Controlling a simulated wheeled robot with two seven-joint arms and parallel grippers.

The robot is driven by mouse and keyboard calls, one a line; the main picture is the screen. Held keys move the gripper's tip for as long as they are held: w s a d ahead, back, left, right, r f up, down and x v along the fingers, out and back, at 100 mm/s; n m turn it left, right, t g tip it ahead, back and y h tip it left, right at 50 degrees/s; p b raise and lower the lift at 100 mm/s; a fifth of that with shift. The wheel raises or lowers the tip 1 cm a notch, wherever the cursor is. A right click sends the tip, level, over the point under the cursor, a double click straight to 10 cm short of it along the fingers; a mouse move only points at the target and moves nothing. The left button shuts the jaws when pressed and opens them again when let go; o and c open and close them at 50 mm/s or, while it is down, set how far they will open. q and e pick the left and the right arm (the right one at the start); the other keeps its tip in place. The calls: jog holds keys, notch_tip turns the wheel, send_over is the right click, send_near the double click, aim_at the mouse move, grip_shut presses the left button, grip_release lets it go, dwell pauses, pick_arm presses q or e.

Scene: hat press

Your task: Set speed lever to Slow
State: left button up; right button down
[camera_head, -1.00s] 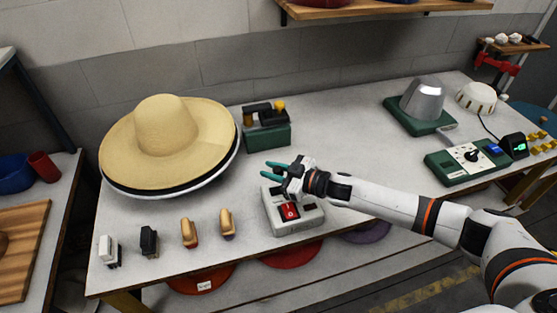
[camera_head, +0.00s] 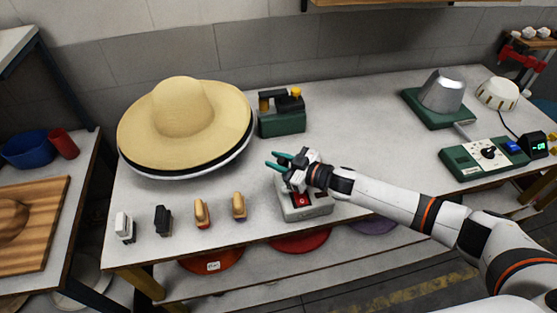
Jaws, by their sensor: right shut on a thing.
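A grey control box (camera_head: 310,210) with a red switch (camera_head: 302,202) stands near the table's front edge. My right gripper (camera_head: 279,161) is over the back of this box, its teal fingers pointing left. It is shut on a part there, which I take to be the speed lever; the hand hides the lever, and its setting and any Slow mark cannot be read. My left gripper is not in view.
A straw hat (camera_head: 185,120) lies at the left. A green device (camera_head: 283,118) stands behind the gripper. Several small blocks, including a tan one (camera_head: 239,206), line the front left. A green control panel (camera_head: 465,163) is at the right. The table between is clear.

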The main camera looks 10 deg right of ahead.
jog(key=c, duration=1.4)
grip_release()
jog(key=shift+s+a+f, duration=0.1)
jog(key=shift+s+f, duration=0.15)
jog(key=shift+f, duration=0.1)
jog(key=shift+o, duration=1.1)
jog(key=shift+w, duration=0.1)
jog(key=shift+r, duration=0.15)
jog(key=b+v, duration=0.2)
jog(key=v, duration=0.9)
jog(key=shift+s+d, duration=0.35)
jog(key=shift+d, duration=0.05)
